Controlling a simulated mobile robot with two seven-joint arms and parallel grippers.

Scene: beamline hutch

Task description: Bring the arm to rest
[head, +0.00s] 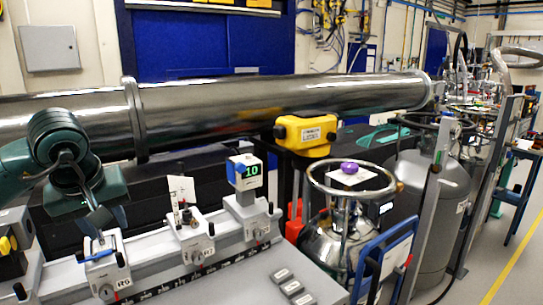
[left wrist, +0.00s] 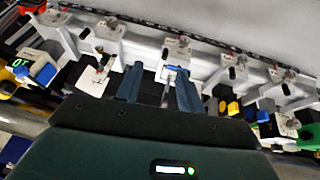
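My left arm (head: 60,150), dark green, comes in from the left in the head view. Nothing is seen clamped between the fingers. My right gripper is in neither view.
More carriers stand along the rail (head: 215,265), one with a white card (head: 181,188), one with a green "10" display (head: 247,172). A large steel pipe (head: 270,108) runs behind. A gas cylinder (head: 335,235) with a ring stands right. Yellow-lined floor (head: 500,262) is clear at far right.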

